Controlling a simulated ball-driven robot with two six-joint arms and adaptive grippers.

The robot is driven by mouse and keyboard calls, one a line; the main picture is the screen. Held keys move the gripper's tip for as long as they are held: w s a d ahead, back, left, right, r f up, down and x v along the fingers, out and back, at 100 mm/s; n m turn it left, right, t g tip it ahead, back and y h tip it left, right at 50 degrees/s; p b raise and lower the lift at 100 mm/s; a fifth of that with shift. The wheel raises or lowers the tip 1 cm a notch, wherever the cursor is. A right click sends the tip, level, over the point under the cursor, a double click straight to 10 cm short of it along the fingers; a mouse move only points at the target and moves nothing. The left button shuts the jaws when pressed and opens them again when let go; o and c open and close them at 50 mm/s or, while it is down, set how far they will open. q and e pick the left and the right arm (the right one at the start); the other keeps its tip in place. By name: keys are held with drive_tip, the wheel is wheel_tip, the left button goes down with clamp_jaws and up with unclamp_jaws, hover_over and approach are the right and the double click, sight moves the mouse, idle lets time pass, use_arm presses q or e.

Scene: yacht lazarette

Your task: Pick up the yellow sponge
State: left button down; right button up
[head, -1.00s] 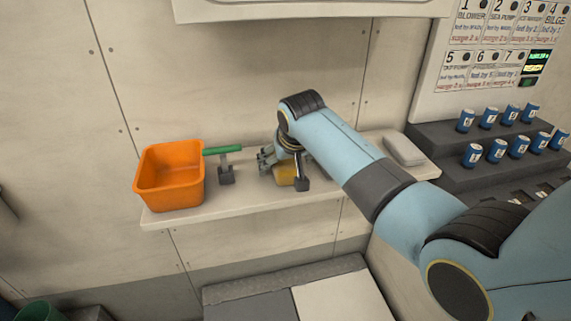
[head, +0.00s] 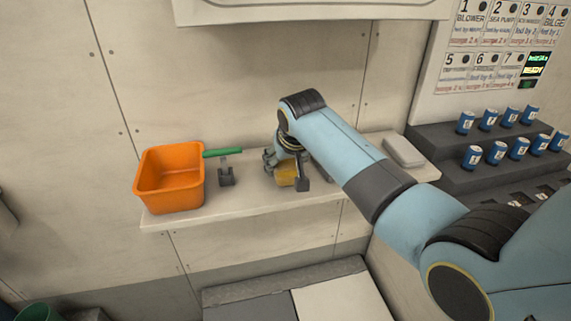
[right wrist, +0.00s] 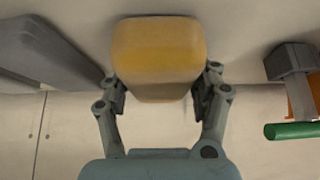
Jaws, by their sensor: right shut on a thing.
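The yellow sponge (head: 287,175) is on the white shelf (head: 240,208), partly hidden by my right gripper (head: 287,178). In the right wrist view the sponge (right wrist: 157,58) sits between the two fingers of my right gripper (right wrist: 160,95), with a finger against each side. The gripper is shut on it. I cannot tell whether the sponge is touching the shelf. My left gripper is not in view.
An orange bin (head: 170,178) stands at the shelf's left end. A green-handled tool (head: 224,160) on a dark holder is between bin and gripper. A pale grey block (head: 404,150) lies to the right. Several blue cans (head: 490,118) stand on dark steps at right.

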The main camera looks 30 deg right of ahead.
drive_tip(key=r, duration=0.4)
drive_tip(key=shift+s+d+b, duration=0.1)
drive_tip(key=shift+d+b, duration=0.2)
drive_tip(key=s+d+r+b, duration=0.1)
drive_tip(key=s+d+r, duration=0.5)
drive_tip(key=d, duration=0.3)
drive_tip(key=shift+r, duration=0.3)
